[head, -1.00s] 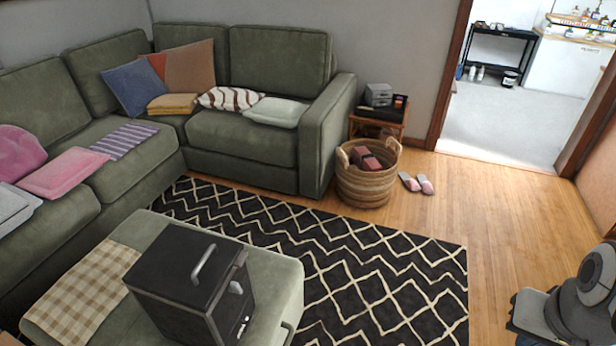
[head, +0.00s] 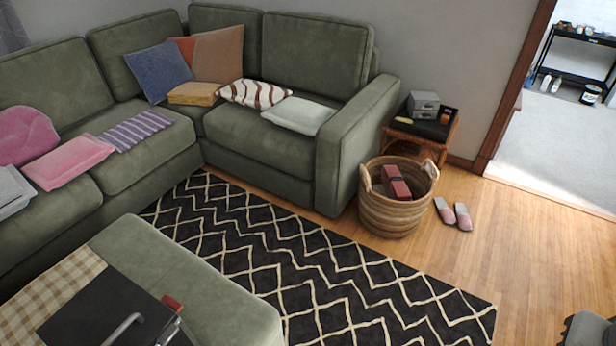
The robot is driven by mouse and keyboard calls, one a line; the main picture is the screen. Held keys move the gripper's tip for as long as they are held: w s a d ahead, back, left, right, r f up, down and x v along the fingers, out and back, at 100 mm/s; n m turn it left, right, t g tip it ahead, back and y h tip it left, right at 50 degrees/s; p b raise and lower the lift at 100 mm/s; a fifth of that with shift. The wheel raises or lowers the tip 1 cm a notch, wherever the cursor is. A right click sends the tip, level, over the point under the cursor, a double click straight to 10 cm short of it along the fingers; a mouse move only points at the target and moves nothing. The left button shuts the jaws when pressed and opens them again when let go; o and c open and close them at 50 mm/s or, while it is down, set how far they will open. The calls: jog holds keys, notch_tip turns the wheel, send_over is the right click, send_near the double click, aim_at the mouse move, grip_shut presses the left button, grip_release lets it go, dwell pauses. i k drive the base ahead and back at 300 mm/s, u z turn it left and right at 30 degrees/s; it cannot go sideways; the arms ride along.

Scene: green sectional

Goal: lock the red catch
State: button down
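A black box (head: 88,303) with a silver handle (head: 122,330) on its lid stands on the green ottoman (head: 205,290) at the bottom left of the head view. A small red piece (head: 172,303), which looks like the red catch, shows at the box's right edge. A silver metal part (head: 170,330) is just below it in the picture. The box's front and lower part are cut off by the picture's bottom edge. I cannot tell whether the catch is locked. My gripper is not in view; only a grey part of my own body shows at the lower right.
A green sectional (head: 270,130) with cushions runs along the left and back. A woven basket (head: 390,215) holding a red item (head: 395,182), a side table (head: 425,140) and slippers (head: 453,214) are at the right. The patterned rug (head: 370,290) and wooden floor beside the ottoman are clear.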

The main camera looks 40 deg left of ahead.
aim_at(167, 302)
jog(key=z, duration=0.05)
jog(key=i, duration=2.05)
jog(key=u, duration=1.15)
jog(key=k, duration=0.1)
jog(key=u, duration=3.15)
jog(key=i, duration=1)
jog(key=u, duration=0.05)
